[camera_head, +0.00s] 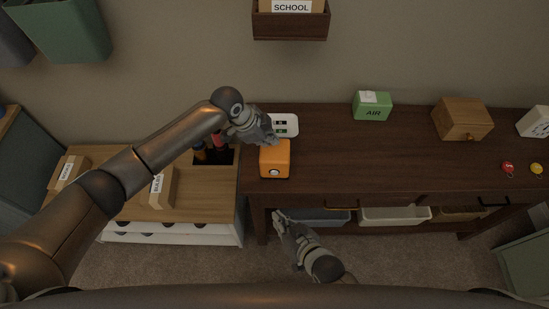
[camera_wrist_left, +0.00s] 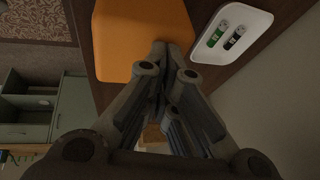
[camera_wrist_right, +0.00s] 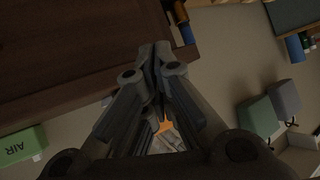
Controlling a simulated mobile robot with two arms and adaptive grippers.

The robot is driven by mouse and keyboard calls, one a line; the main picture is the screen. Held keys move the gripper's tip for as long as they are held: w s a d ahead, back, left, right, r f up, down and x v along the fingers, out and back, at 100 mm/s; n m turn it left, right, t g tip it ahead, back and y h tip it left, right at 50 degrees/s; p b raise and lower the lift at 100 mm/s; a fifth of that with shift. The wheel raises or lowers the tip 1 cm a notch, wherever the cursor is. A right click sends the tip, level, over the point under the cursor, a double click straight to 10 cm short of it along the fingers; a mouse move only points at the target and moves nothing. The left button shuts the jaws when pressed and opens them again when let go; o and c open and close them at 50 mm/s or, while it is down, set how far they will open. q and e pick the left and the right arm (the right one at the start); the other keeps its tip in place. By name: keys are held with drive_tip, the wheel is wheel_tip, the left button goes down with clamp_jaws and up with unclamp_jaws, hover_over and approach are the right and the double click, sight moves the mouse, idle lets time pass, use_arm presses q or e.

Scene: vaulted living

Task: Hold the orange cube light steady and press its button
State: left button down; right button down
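The orange cube light (camera_head: 275,158) stands on the dark wooden table near its left end, with a round pale button (camera_head: 274,172) on its front face. My left gripper (camera_head: 271,138) is at the cube's back upper edge. In the left wrist view its fingertips (camera_wrist_left: 168,46) are together beside the orange face (camera_wrist_left: 142,30); I cannot tell whether they touch it. My right gripper (camera_head: 278,216) is lower and in front of the table edge, apart from the cube. Its fingertips (camera_wrist_right: 155,50) are together and empty. A bit of orange (camera_wrist_right: 166,126) shows between its fingers.
A white tray (camera_head: 294,121) with two batteries lies right behind the cube. A green AIR box (camera_head: 372,106), a wooden box (camera_head: 462,119) and small red (camera_head: 508,167) and yellow (camera_head: 536,168) items are further right. Mid-table is clear. A lower wooden cabinet (camera_head: 207,207) adjoins left.

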sight(274, 173)
use_arm(q)
drive_tip(key=shift+s+a+f, duration=0.15)
drive_tip(key=shift+s+f, duration=0.05)
drive_tip(key=shift+f, duration=0.15)
use_arm(e)
drive_tip(key=shift+t+y, duration=0.3)
drive_tip(key=shift+y, duration=0.1)
drive_tip(key=shift+w+a+r, duration=0.2)
drive_tip(key=shift+w+r, duration=0.3)
drive_tip(key=shift+w, duration=1.05)
drive_tip(key=shift+w+a+r, duration=0.15)
drive_tip(key=shift+w+r, duration=0.3)
drive_tip(key=shift+w, duration=1.05)
drive_tip(key=shift+w+a+r, duration=0.2)
drive_tip(key=shift+w+r, duration=0.3)
drive_tip(key=shift+w, duration=1.05)
drive_tip(key=shift+w, duration=0.2)
drive_tip(key=shift+w, duration=0.35)
drive_tip(key=shift+w, duration=0.15)
drive_tip(key=shift+s, duration=0.6)
